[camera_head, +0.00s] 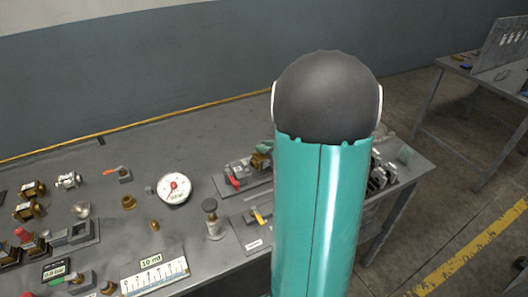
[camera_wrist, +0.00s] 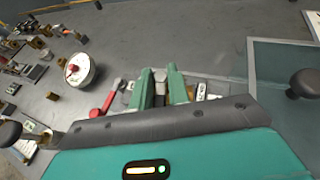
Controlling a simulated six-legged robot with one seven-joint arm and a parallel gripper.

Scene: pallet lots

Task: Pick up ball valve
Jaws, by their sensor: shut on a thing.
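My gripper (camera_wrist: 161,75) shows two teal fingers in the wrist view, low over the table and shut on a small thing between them. I take this to be the ball valve; a brass-coloured part of the ball valve (camera_head: 260,160) shows beside a teal fingertip in the head view. The fingers and my arm hide most of it. A red-handled fitting (camera_head: 233,181) lies just to its left, and its red lever shows left of the fingers in the wrist view (camera_wrist: 106,104). I cannot tell whether the valve is clear of the surface.
A grey table (camera_head: 140,150) carries several fittings. A round white gauge (camera_head: 174,188) stands left of the gripper, with a black-topped fitting (camera_head: 211,215) nearer. Several brass fittings crowd the left end. Another table (camera_head: 470,70) stands at the right. A wall runs behind.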

